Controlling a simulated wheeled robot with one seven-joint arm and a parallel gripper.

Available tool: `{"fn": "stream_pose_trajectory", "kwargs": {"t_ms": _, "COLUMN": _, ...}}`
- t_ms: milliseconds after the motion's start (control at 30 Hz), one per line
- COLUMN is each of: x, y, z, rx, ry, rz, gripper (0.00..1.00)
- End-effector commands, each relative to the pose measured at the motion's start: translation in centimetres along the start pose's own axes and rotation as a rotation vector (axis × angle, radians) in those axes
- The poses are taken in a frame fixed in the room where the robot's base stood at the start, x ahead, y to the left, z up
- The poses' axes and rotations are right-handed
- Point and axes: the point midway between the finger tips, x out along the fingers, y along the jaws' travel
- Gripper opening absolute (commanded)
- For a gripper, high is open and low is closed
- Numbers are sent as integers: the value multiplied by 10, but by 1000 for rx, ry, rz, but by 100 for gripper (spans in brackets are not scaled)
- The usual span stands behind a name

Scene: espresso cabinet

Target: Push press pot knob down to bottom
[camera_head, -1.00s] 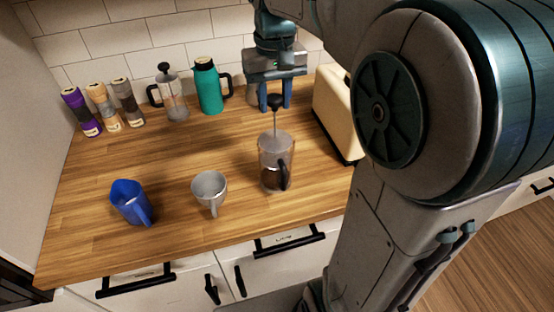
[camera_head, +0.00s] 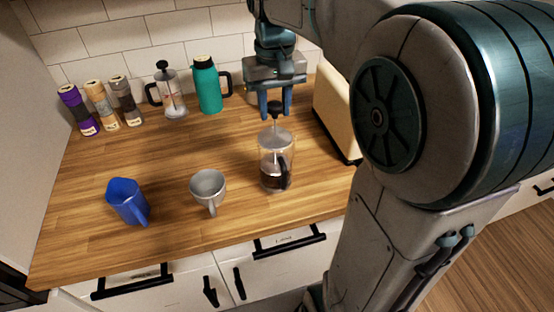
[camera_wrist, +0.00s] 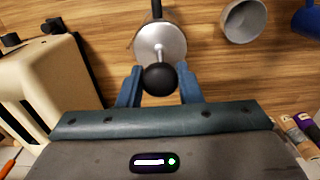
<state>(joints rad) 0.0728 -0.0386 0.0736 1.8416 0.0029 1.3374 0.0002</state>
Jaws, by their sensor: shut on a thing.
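The press pot (camera_head: 276,172) is a clear glass pot with dark liquid low inside, a black handle and a light round lid. It stands upright at the right of the wooden counter. Its black ball knob (camera_head: 275,109) is on a thin rod that still stands a short way above the lid. My gripper (camera_head: 275,104) points down over the pot, with its blue fingers on either side of the knob and shut on it. In the wrist view the knob (camera_wrist: 160,79) lies between the two fingertips (camera_wrist: 160,88), with the lid beyond it.
A cream toaster (camera_head: 337,112) stands close to the right of my gripper. A grey mug (camera_head: 208,187) and a blue jug (camera_head: 127,202) stand to the left. A second press pot (camera_head: 173,100), a green flask (camera_head: 209,88) and several jars line the back wall.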

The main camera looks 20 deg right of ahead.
Motion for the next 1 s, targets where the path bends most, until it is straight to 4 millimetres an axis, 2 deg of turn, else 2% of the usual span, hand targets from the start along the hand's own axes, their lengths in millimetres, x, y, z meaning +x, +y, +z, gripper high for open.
{"fn": "stream_pose_trajectory", "kwargs": {"t_ms": 1000, "x": 33, "y": 0, "z": 1, "rx": 0, "ry": -5, "rz": 0, "gripper": 10}}
